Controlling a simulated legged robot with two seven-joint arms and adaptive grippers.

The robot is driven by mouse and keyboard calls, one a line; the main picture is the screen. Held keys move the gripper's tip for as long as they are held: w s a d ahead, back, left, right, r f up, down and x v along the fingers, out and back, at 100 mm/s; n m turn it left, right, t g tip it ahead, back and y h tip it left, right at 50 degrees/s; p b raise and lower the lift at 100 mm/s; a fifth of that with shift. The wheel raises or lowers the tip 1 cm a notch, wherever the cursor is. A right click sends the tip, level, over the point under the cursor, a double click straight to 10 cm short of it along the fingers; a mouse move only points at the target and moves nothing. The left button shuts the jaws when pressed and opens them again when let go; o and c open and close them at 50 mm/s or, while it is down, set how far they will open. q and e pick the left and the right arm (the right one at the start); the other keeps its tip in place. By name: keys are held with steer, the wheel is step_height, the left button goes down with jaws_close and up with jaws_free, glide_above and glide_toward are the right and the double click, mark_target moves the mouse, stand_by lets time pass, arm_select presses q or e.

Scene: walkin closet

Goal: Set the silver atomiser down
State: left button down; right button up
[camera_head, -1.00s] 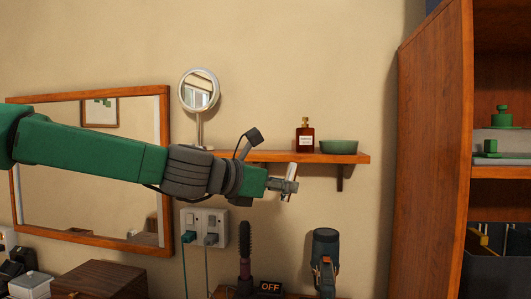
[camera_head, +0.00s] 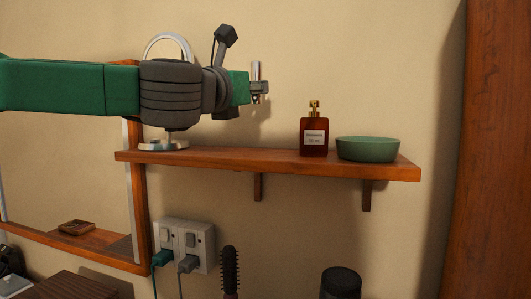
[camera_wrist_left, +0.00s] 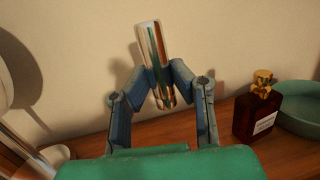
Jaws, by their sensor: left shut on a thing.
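The silver atomiser (camera_head: 256,70) is a slim shiny cylinder. My left gripper (camera_head: 260,90) is shut on it and holds it roughly upright above the wooden wall shelf (camera_head: 225,161), apart from the shelf top in the head view. In the left wrist view the atomiser (camera_wrist_left: 153,60) stands between the two fingertips (camera_wrist_left: 161,84), with the shelf (camera_wrist_left: 160,131) below and behind. My right gripper is not in view.
A brown perfume bottle (camera_head: 314,137) with a gold cap and a green bowl (camera_head: 368,150) stand on the shelf's right part. A round mirror (camera_head: 165,142) stands at its left end, partly behind my arm. Shelf between mirror and bottle is bare.

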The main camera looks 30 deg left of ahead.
arm_select(q)
glide_above(257, 154)
steer(key=f, duration=0.5)
steer(key=shift+d+f, duration=0.15)
steer(key=shift+d, duration=0.2)
steer(key=shift+f, duration=0.35)
steer(key=f, duration=0.2)
steer(key=a+f, duration=0.1)
steer(key=shift+s+a+f, duration=0.1)
steer(key=shift+f, duration=0.25)
steer(key=shift+d, duration=0.25)
steer(key=c, duration=1.8)
jaws_free()
steer(key=shift+d, duration=0.15)
steer(key=shift+c, duration=0.2)
steer(key=o, duration=0.4)
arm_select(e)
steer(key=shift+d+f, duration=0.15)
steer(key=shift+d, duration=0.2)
